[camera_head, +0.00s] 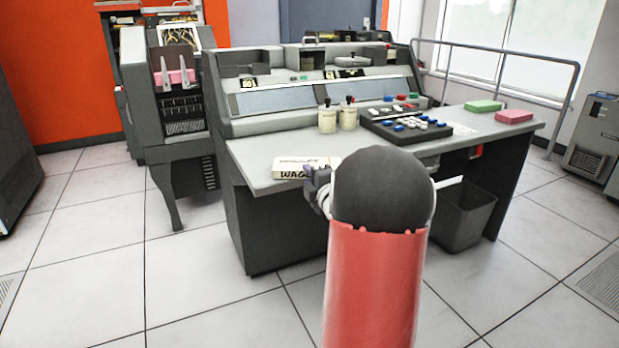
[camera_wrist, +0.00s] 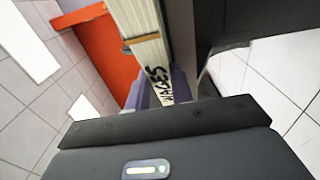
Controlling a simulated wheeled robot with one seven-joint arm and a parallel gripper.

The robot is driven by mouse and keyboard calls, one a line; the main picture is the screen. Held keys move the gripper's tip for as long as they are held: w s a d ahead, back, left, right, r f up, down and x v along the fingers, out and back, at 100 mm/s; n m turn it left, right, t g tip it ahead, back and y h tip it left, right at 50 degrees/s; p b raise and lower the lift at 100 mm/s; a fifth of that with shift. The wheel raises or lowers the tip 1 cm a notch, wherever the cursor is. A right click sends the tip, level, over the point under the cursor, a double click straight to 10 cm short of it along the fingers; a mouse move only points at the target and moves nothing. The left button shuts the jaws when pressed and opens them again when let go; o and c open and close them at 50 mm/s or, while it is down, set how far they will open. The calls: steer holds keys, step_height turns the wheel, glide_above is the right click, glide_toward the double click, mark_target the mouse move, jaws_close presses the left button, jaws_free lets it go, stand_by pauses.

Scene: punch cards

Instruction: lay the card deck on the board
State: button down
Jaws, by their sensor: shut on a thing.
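A cream card deck (camera_head: 297,165) with dark lettering like "WAGES" on its side is at the near left edge of the grey desk top. It also shows in the wrist view (camera_wrist: 146,22), standing between purple fingers. My gripper (camera_wrist: 158,88) is shut on the deck's near end. In the head view, my gripper (camera_head: 318,188) is mostly hidden behind my red and black arm. I cannot tell whether the deck touches the desk.
Two cream jars (camera_head: 328,119) stand left of the dark board. A green block (camera_head: 483,106) and a pink block (camera_head: 514,116) lie at the desk's right. The grey desk top (camera_head: 255,160) has free room around the deck. A bin (camera_head: 465,215) stands below.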

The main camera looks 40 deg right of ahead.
steer(key=shift+f+b, duration=0.2)
steer(key=shift+b, duration=0.1)
steer(key=c, duration=1.2)
jaws_free()
steer(key=shift+c, duration=0.2)
steer(key=shift+r, duration=0.15)
